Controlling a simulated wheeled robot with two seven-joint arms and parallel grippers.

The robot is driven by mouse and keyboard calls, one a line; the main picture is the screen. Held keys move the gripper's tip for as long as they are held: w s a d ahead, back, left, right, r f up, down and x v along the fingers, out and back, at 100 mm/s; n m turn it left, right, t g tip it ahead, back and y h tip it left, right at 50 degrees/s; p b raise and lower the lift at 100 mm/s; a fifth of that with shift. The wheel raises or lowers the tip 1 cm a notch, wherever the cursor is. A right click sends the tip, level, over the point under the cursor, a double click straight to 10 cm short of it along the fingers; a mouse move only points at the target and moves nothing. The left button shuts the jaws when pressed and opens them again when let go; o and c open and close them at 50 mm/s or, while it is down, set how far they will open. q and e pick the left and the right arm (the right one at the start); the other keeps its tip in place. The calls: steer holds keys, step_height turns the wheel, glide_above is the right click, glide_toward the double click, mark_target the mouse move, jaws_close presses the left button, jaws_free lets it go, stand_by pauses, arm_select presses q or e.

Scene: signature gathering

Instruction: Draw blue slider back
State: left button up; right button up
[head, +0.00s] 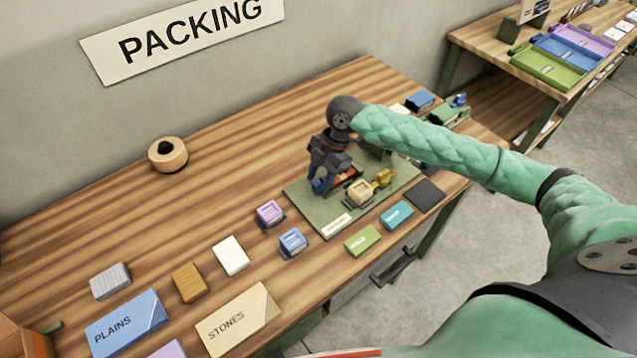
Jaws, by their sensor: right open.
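A dark green board (399,184) lies on the wooden table, right of the middle. My right gripper (322,180) points down over its left back part, with the jaws open. A small blue piece (320,187), which looks like the blue slider, shows right at the fingertips. The gripper hides much of it, and I cannot tell whether the fingers touch it. A red part (343,182) shows just right of the fingers. My left gripper is not in view.
On the board, a wooden block (360,193) and a yellow piece (384,178) stand right of the gripper. Purple (269,213) and blue (292,241) blocks sit left of it. Green (362,240) and teal (397,215) blocks lie in front. The back left table is mostly clear.

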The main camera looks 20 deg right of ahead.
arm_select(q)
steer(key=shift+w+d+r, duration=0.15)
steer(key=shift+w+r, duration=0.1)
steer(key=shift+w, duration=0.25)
arm_select(e)
steer(key=shift+a+f, duration=0.1)
steer(key=shift+f, duration=0.2)
